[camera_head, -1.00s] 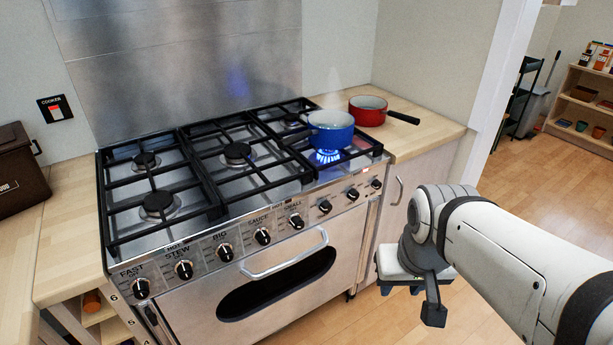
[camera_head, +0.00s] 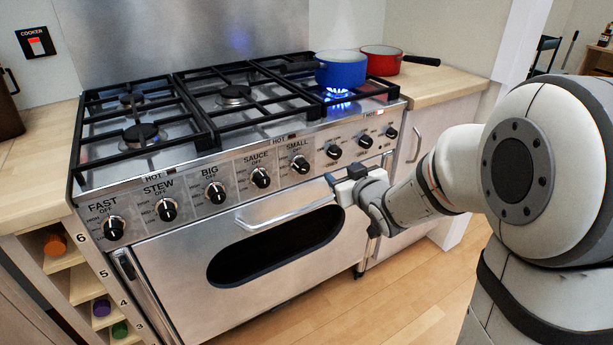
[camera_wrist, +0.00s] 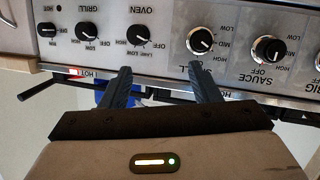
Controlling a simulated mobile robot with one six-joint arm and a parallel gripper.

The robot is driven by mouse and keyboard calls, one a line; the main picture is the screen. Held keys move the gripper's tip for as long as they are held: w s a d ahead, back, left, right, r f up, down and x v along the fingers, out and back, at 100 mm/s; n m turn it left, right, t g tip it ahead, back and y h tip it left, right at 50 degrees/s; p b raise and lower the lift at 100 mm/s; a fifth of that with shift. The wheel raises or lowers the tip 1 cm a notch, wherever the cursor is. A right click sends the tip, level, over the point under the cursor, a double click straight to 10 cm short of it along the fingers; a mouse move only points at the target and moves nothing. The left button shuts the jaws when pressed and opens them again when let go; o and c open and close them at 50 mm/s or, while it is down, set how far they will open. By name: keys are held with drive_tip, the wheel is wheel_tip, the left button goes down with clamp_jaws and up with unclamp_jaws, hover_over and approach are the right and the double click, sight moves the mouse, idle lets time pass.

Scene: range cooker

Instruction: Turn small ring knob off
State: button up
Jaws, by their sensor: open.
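The small ring knob (camera_head: 300,164) is a black knob on the steel front panel, under the label SMALL. It also shows in the wrist view (camera_wrist: 200,40), upside down, with its pointer slanted. My gripper (camera_head: 343,178) is in front of the panel, right of and a little below this knob. In the wrist view my gripper's (camera_wrist: 160,70) two dark fingers are apart with nothing between them. The small knob lies just beyond the tip of the right finger. A blue flame (camera_head: 338,93) burns under the blue pot (camera_head: 341,69) on the front right ring.
The sauce knob (camera_head: 260,178) is left of the small knob, and the oven knob (camera_head: 333,151) is to its right. The oven door handle (camera_head: 285,214) sticks out below. A red pan (camera_head: 382,61) stands on the right counter (camera_head: 440,84).

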sight(306, 171)
drive_tip(key=w+a+f+y+b, duration=0.1)
drive_tip(key=w+a, duration=0.1)
drive_tip(key=a, duration=0.1)
drive_tip(key=w+a+f+n+y+b, duration=0.1)
drive_tip(key=w+a+y+b, duration=0.1)
drive_tip(key=w+a, duration=0.1)
drive_tip(key=w+a+f+n+t+y+b, duration=0.1)
drive_tip(key=w+a+f, duration=0.1)
drive_tip(key=a, duration=0.1)
drive_tip(key=shift+w+a+f+y, duration=0.1)
drive_tip(key=shift+w+a+y, duration=0.15)
drive_tip(key=shift+a+y, duration=0.1)
drive_tip(key=c, duration=1)
